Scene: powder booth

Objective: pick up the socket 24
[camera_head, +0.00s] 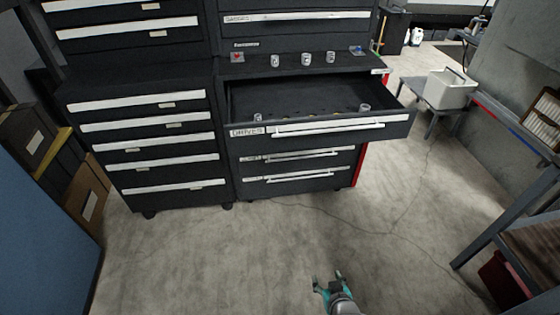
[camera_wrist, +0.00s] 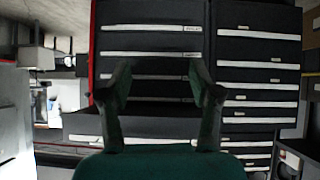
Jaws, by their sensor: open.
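Several small silver sockets show in the head view, too small for me to read their sizes, so I cannot tell which is socket 24. Three sockets, a left one (camera_head: 275,60), a middle one (camera_head: 306,58) and a right one (camera_head: 331,57), stand on the cabinet's top ledge. Two more, one at the left (camera_head: 258,118) and one at the right (camera_head: 365,108), are in the open drawer (camera_head: 400,117) labelled DRIVES. My gripper (camera_head: 328,278) is open and empty, low over the floor in front of the cabinet. Its open fingers also show in the wrist view (camera_wrist: 164,95), with no socket between them.
A closed drawer cabinet (camera_head: 146,150) stands left of the open drawer. Cardboard boxes (camera_head: 85,195) and a blue panel (camera_head: 40,235) are at the left. A white bin (camera_head: 450,88) on a stand and a metal bench (camera_head: 505,220) are at the right. The floor ahead is clear.

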